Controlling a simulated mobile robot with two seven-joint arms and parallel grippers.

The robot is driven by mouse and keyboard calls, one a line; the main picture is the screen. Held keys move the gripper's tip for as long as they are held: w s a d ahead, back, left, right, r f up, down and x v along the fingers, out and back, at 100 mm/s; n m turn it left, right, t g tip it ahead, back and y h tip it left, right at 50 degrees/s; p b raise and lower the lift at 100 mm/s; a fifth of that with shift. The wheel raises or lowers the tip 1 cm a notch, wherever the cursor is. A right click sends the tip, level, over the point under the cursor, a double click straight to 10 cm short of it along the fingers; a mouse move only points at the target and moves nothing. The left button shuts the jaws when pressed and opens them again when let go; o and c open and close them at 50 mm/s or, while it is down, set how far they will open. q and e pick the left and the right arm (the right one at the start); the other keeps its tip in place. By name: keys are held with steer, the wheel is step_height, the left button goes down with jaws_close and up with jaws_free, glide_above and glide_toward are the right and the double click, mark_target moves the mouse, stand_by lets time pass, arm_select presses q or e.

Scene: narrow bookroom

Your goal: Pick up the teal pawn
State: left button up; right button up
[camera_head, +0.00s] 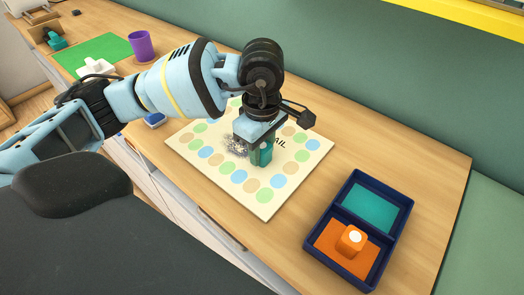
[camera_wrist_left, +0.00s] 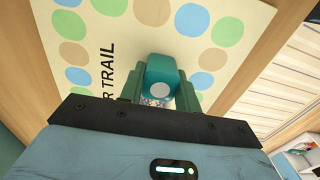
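The teal pawn (camera_wrist_left: 158,72), a block-like piece with a white dot, sits between my left gripper's fingers in the left wrist view. My left gripper (camera_head: 258,152) points down over the cream game board (camera_head: 262,196) with coloured dots. Its green fingers (camera_wrist_left: 161,92) flank the pawn closely with no clear gap, so it looks shut on it. In the head view the gripper mostly hides the pawn, and I cannot tell whether the pawn touches the board. My right gripper is not in view.
A dark blue tray (camera_head: 332,213) stands right of the board, with an empty teal compartment (camera_head: 371,208) and an orange pawn (camera_head: 351,239) in its orange compartment. A grey speckled tangle (camera_head: 236,147) lies beside the gripper. A purple cup (camera_head: 141,46) and green mat (camera_head: 88,54) are at the far left.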

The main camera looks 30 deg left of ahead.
arm_select(q)
steer(key=shift+c, duration=1.1)
steer(key=shift+r, duration=0.15)
steer(key=shift+r, duration=0.6)
step_height(320, 180, up, 2)
steer(key=shift+s+r, duration=0.1)
steer(key=shift+s, duration=0.05)
steer(key=s+d, duration=0.1)
steer(key=s, duration=0.4)
steer(key=s+d+r, duration=0.1)
steer(key=s, duration=0.4)
steer(key=s+d+b, duration=0.1)
steer(key=s, duration=0.4)
steer(key=shift+s+d+r, duration=0.15)
steer(key=shift+d, duration=0.2)
